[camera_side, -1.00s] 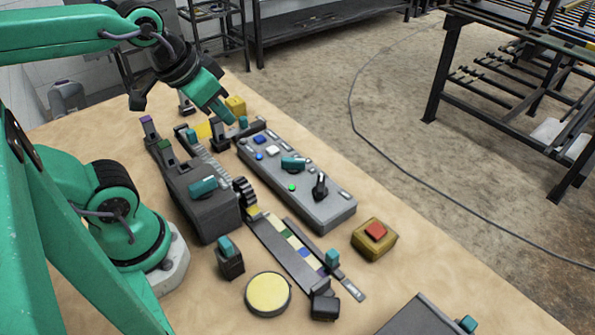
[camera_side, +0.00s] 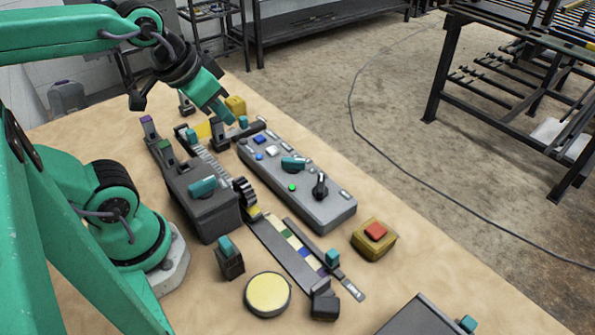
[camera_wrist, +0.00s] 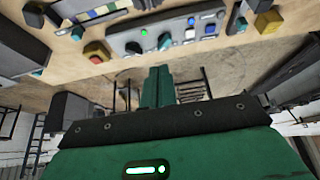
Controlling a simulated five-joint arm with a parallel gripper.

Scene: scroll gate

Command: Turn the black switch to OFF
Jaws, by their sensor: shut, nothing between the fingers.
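The black switch (camera_side: 320,187) is a dark knob standing on the right end of a grey control panel (camera_side: 325,213). A lit green lamp (camera_side: 292,187) and a teal knob (camera_side: 293,163) are beside it on the panel. In the wrist view the black switch (camera_wrist: 133,48) is on the panel's left part, with the green lamp near it. Its labels are too small to read. My gripper (camera_side: 229,117) is shut and empty, in the air over the panel's far left end, apart from the switch. The shut fingers also show in the wrist view (camera_wrist: 158,75).
A yellow box with a red button (camera_side: 375,232) stands right of the panel. A dark block with a teal knob (camera_side: 206,215), a strip of coloured squares (camera_side: 290,250) and a round yellow pad (camera_side: 268,294) are in front.

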